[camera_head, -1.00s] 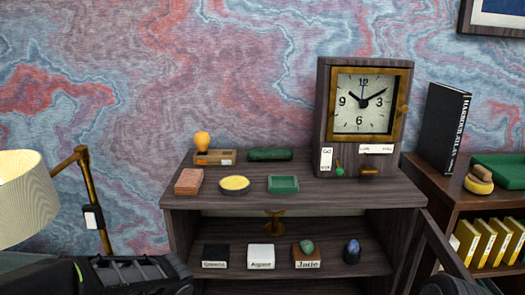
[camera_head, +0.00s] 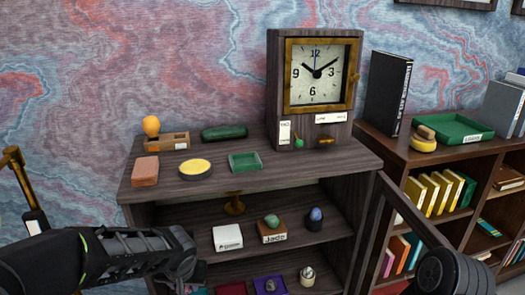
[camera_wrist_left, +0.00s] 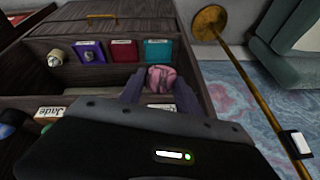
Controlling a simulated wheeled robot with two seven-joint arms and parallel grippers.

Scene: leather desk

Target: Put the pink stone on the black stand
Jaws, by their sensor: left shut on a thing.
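The pink stone (camera_wrist_left: 162,79) shows in the left wrist view between the fingers of my left gripper (camera_wrist_left: 158,86), which is shut on it. In the head view my left gripper (camera_head: 188,262) is in front of the shelf, at its left end, and hides the stone. A small white label (camera_wrist_left: 160,107) shows just below the stone in the wrist view; the black stand itself is hidden behind my gripper. I cannot tell whether the stone touches anything below it. My right gripper is out of view; only part of my right arm shows at the lower right.
A white stand (camera_head: 228,237), a Jade stand with a green stone (camera_head: 272,221) and a blue egg-shaped stone (camera_head: 315,214) are on the middle shelf. The cabinet top holds a clock (camera_head: 318,72) and trays.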

